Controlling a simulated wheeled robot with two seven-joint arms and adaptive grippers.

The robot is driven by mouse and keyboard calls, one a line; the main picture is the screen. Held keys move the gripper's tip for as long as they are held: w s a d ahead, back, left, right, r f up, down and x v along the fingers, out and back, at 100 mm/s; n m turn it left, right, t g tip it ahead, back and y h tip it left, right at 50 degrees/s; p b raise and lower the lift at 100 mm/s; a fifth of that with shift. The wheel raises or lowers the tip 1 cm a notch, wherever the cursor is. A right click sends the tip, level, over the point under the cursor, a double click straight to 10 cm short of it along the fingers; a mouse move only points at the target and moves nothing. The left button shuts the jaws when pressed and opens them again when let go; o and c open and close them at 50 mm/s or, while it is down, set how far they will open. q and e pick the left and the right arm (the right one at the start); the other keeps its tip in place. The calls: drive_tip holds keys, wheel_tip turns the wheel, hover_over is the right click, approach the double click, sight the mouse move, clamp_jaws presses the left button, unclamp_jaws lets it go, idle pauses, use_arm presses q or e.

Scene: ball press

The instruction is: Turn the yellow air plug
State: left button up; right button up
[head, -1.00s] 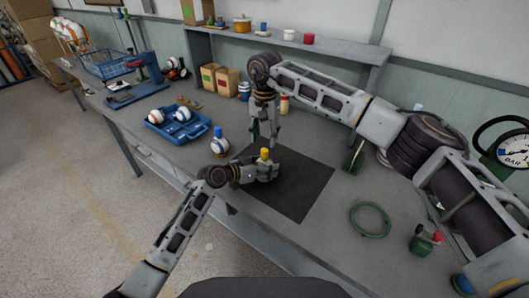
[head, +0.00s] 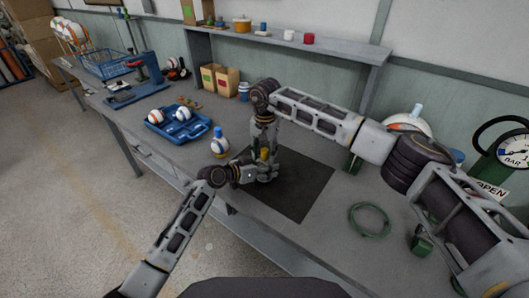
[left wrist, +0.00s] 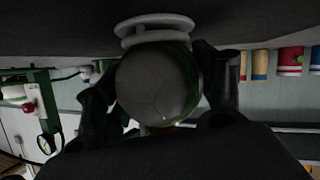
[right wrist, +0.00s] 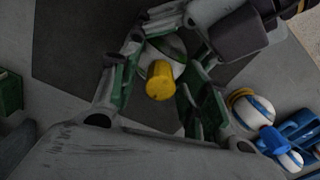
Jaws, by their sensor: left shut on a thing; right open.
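The yellow air plug (right wrist: 160,80) stands on top of a white and green ball (right wrist: 168,47) in the right wrist view. In the head view the plug (head: 264,153) shows between my two grippers above the dark mat. My left gripper (head: 262,173) is shut on the ball (left wrist: 158,88), which rests by a white round stand (left wrist: 155,28) in the left wrist view. My right gripper (right wrist: 160,95) is open and points down over the ball, its fingers on either side of the plug and apart from it.
A dark mat (head: 305,190) lies under the ball. A ball with a blue plug (head: 219,143) stands left of it. A blue tray (head: 185,133) with balls is further left. A green hose coil (head: 370,220) and a pressure gauge (head: 514,152) are at the right.

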clamp_jaws()
